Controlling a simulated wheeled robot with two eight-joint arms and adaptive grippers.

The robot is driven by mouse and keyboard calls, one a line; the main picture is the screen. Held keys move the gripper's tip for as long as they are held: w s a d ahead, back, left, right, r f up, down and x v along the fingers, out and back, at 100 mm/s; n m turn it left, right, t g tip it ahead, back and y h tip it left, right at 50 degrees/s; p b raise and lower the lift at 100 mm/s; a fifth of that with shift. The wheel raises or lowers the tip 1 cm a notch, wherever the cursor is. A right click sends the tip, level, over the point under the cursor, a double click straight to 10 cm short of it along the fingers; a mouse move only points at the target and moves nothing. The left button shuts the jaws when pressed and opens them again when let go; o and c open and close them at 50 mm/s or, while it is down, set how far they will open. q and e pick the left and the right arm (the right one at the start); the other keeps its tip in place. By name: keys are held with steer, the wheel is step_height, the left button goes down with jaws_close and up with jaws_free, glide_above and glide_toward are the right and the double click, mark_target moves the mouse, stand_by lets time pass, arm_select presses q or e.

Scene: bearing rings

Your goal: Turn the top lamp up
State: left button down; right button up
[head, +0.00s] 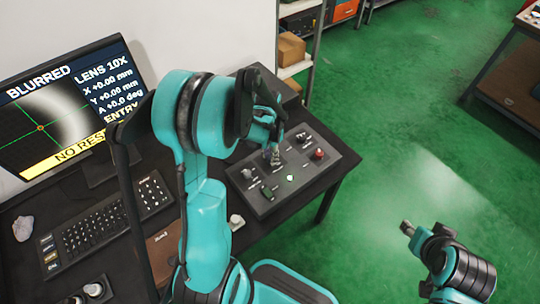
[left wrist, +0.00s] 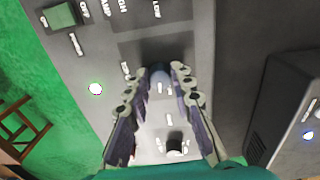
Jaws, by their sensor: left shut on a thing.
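The grey control panel (head: 306,170) lies on the black desk and fills the middle of the left wrist view (left wrist: 198,50). My left gripper (head: 274,157) reaches down over it. In the left wrist view its fingertips (left wrist: 160,76) are shut on a dark knob (left wrist: 159,68). Small white print around the knob is too blurred to read fully; words like LAMP, HIGH and LOW stand near the top edge. The fingers partly hide the knob. My right gripper (head: 407,229) hangs over the green floor, apart from the panel; its jaws are unclear.
The panel also has a green switch (left wrist: 62,15), a lit round indicator (left wrist: 95,88), another dark knob (left wrist: 175,144) and a red button (head: 319,153). A monitor (head: 62,110) reading BLURRED and a keyboard (head: 100,222) stand at left.

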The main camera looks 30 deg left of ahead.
mark_target(269, 156)
arm_select(q)
steer(key=shift+m, duration=0.9)
steer(key=c, duration=1.3)
jaws_free()
step_height(269, 156, up, 12)
steer(key=shift+a, duration=0.2)
steer(key=shift+w, duration=0.15)
